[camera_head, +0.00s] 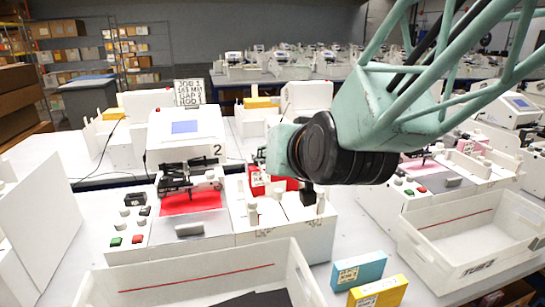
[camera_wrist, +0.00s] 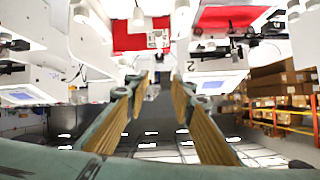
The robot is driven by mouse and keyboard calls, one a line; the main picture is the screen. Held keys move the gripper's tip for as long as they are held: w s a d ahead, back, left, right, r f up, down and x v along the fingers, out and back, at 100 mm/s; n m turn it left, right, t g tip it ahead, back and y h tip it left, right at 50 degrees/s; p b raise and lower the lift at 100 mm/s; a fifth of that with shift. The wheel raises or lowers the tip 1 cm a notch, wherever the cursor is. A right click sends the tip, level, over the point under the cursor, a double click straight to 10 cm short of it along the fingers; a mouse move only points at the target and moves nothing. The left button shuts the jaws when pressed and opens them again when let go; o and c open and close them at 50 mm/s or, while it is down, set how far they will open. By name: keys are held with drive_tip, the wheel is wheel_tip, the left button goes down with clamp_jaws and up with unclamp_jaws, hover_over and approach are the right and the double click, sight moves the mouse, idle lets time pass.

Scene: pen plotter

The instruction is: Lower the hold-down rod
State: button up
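A white pen plotter marked 2 (camera_head: 186,140) stands left of centre in the head view, with a blue screen. A black carriage mechanism (camera_head: 188,178) spans its red bed (camera_head: 190,203); I cannot clearly single out the hold-down rod in it. A similar black mechanism (camera_wrist: 245,36) shows over red at the upper right of the wrist view. My gripper (camera_wrist: 160,88) is open, its two tan-padded fingers apart with nothing between them. In the head view my wrist hangs right of plotter 2, apart from its mechanism, and hides my fingertips.
A white unit with pegs (camera_head: 283,222) adjoins the plotter's right side. White bins (camera_head: 222,268) and (camera_head: 470,232) stand in front. Blue (camera_head: 358,271) and yellow (camera_head: 378,292) boxes lie between them. A job sign (camera_head: 189,92) stands behind the plotter. Knobs and buttons (camera_head: 127,240) are at its front left.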

drive_tip(key=shift+v, duration=0.85)
drive_tip(key=shift+s, duration=0.1)
drive_tip(key=s+d+f+g+h, duration=0.1)
drive_tip(key=s+d+g, duration=0.2)
drive_tip(key=s, duration=0.8)
drive_tip(key=s+d+f+g, duration=0.1)
drive_tip(key=s+d+g, duration=0.1)
drive_tip(key=s+d, duration=0.5)
drive_tip(key=s+d+f+g+h, duration=0.1)
drive_tip(key=s+d+g, duration=0.2)
drive_tip(key=s, duration=1.3)
drive_tip(key=shift+d+g+h+p, duration=0.3)
drive_tip(key=shift+d+p, duration=0.05)
drive_tip(key=shift+d, duration=0.85)
drive_tip(key=shift+s+f, duration=0.1)
drive_tip(key=shift+s, duration=0.05)
